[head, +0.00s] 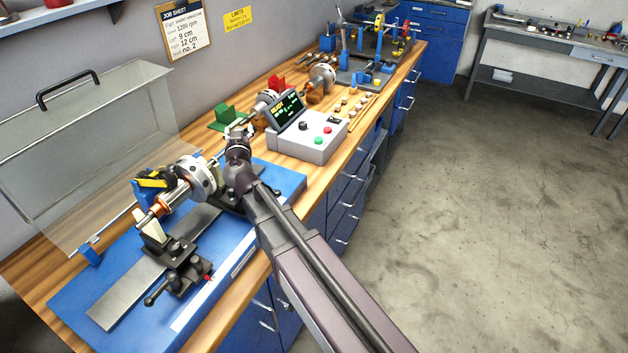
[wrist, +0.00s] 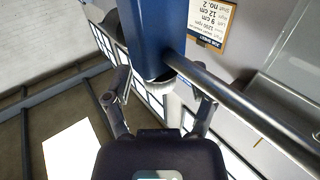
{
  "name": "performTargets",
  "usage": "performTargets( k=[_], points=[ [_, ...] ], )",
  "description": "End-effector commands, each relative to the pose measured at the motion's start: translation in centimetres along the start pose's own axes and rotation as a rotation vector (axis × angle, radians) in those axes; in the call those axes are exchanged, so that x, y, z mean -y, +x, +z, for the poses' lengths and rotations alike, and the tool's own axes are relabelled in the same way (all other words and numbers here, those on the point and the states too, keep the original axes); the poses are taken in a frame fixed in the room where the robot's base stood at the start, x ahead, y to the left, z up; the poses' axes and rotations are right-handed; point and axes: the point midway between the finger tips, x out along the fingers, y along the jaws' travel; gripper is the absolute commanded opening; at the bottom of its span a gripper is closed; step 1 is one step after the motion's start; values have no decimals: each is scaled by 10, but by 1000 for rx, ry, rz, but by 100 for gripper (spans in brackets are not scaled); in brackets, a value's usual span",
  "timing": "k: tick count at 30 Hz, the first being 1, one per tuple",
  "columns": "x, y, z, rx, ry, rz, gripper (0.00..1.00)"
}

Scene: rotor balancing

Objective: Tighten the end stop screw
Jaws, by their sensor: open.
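In the wrist view, a blue block (wrist: 150,35) with a grey knurled end (wrist: 158,82) comes down from the top between the fingers. The knurled end looks like the end stop screw, but I cannot be sure. A steel rod (wrist: 240,110) runs beside it to the lower right. My gripper (wrist: 162,90) is open, with one finger on each side below the knurled end; I cannot tell whether either touches. In the head view, my gripper (head: 238,135) is near the far end of the blue machine base (head: 200,315), with its fingers mostly hidden.
The rotor (head: 195,178) sits on supports on the base, close left of my wrist. A clear guard (head: 95,145) with a black handle stands behind. The control box (head: 310,140), a green block (head: 225,117) and small weights (head: 345,103) stand beyond. The floor at right is clear.

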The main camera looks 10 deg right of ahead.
Motion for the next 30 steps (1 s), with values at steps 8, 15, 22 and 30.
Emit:
performTargets(
  k=[8, 15, 22, 30],
  points=[
    [-2, 0, 0, 0, 0, -109, 73],
    [-2, 0, 0, 0, 0, -217, 73],
    [-2, 0, 0, 0, 0, -321, 73],
    [-2, 1, 0, 0, 0, -442, 73]
  ],
)
